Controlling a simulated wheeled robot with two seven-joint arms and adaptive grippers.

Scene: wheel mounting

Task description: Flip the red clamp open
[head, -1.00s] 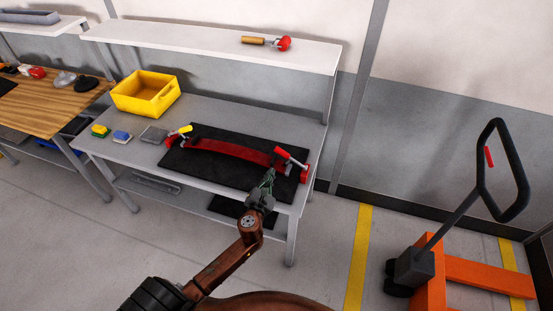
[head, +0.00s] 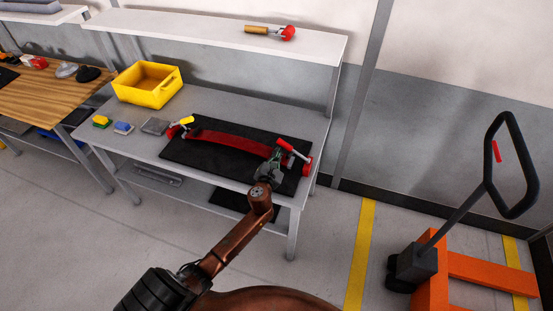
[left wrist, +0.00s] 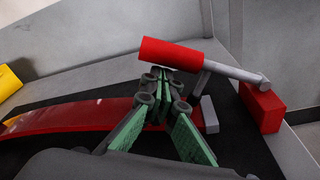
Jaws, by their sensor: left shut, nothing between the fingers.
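The red clamp (head: 286,146) sits at the right end of a black mat on the grey bench. In the left wrist view its thick red handle (left wrist: 172,54) lies on a grey rod running right to a red block (left wrist: 263,107). My left gripper (head: 275,155) is beside the clamp, just left of its handle in the head view. In the left wrist view its green-padded fingers (left wrist: 163,82) are closed together with their tips at the handle's underside; whether they touch it I cannot tell. My right gripper is not in view.
A curved red strip (head: 232,145) lies along the black mat (head: 190,159), with a yellow-handled clamp (head: 186,121) at its left end. A yellow bin (head: 148,97) and small blocks stand left. A shelf (head: 200,30) overhangs the back. An orange pallet jack (head: 490,275) stands right.

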